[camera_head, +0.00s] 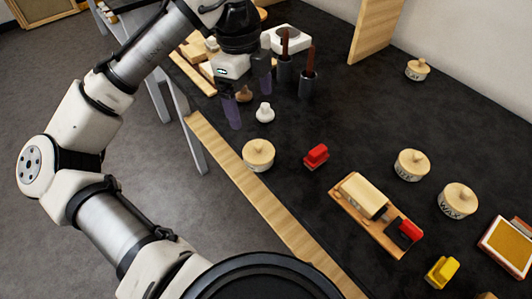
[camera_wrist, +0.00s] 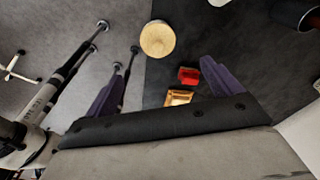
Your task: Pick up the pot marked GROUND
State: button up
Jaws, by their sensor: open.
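Several pale pots with wooden knobbed lids stand on the dark tabletop. The nearest pot (camera_head: 258,154) is by the table's wooden front edge, and no marking is readable on it. A pot (camera_head: 411,165) at the right has lettering too small to read surely. The pot marked WAX (camera_head: 457,201) stands right of it. Another pot (camera_head: 417,69) is at the back, its marking unreadable. My gripper (camera_head: 249,100) is open and empty, above the table beyond the nearest pot. In the wrist view, a round wooden lid (camera_wrist: 157,39) shows ahead of the fingers, apart from them.
Dark cups holding brown-handled tools (camera_head: 308,82) and a small white knobbed piece (camera_head: 264,112) stand close to my gripper. A red block (camera_head: 316,156), a wooden board with a block (camera_head: 345,210), and a yellow block (camera_head: 442,272) lie rightward. An upright wooden panel (camera_head: 373,30) stands behind.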

aim_at(258, 143)
jog(key=f, duration=0.9)
jog(key=s+d+f, duration=0.1)
jog(key=f, duration=0.3)
jog(key=shift+s+d+f+p, duration=0.1)
jog(key=shift+f+p, duration=0.25)
jog(key=shift+p, duration=0.05)
grip_shut()
